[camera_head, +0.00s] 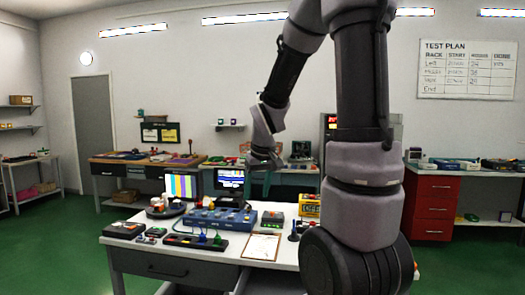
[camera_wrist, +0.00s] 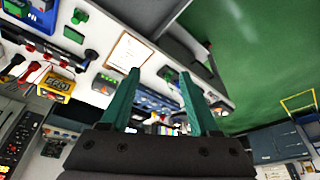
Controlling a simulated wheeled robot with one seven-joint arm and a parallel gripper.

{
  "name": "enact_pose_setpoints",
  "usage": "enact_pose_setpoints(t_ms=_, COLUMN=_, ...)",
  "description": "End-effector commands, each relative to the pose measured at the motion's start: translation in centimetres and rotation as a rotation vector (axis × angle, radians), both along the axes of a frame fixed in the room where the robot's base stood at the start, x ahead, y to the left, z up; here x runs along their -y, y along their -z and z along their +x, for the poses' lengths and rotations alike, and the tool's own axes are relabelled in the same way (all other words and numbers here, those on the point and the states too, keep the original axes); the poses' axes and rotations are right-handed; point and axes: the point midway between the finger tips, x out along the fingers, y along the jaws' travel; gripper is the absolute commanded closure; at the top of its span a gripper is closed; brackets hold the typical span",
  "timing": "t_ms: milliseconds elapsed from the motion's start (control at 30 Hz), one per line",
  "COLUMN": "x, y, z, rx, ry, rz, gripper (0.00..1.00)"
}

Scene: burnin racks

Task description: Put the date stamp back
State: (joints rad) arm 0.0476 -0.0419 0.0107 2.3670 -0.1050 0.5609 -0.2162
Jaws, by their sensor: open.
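My gripper (camera_wrist: 160,75) is open, with two green fingers apart and nothing visible between them. In the head view my gripper (camera_head: 264,160) hangs above the far side of the white workbench (camera_head: 222,270). I cannot surely make out the date stamp in either view. A small dark upright piece (camera_head: 293,232) stands on the bench right of the clipboard (camera_head: 258,246); it is too small to tell what it is. The clipboard also shows in the wrist view (camera_wrist: 128,50), beyond the left fingertip.
A blue device (camera_head: 215,219), a black strip with plugs (camera_head: 195,243), a yellow meter (camera_head: 309,206) and two monitors crowd the bench. A closed drawer (camera_head: 170,268) is at its front left. A red cabinet (camera_head: 433,205) stands right. Green floor (camera_head: 50,235) is clear at left.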

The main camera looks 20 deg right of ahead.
Motion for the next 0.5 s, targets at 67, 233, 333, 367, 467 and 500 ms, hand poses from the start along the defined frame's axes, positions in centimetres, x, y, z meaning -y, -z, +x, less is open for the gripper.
enact_pose_setpoints(t_ms=67, x=-0.7, y=-3.6, z=-2.0, rx=0.054, ry=0.056, rz=0.039, gripper=0.38)
enact_pose_setpoints(t_ms=233, x=-2.3, y=-9.4, z=-7.0, rx=0.142, ry=0.167, rz=0.141, gripper=0.38)
enact_pose_setpoints(t_ms=333, x=-3.2, y=-11.8, z=-10.0, rx=0.183, ry=0.218, rz=0.207, gripper=0.38)
enact_pose_setpoints(t_ms=367, x=-3.4, y=-12.3, z=-10.8, rx=0.195, ry=0.23, rz=0.225, gripper=0.38)
enact_pose_setpoints(t_ms=467, x=-4.1, y=-13.7, z=-13.2, rx=0.221, ry=0.266, rz=0.278, gripper=0.38)
enact_pose_setpoints(t_ms=500, x=-4.3, y=-14.1, z=-13.9, rx=0.23, ry=0.276, rz=0.295, gripper=0.38)
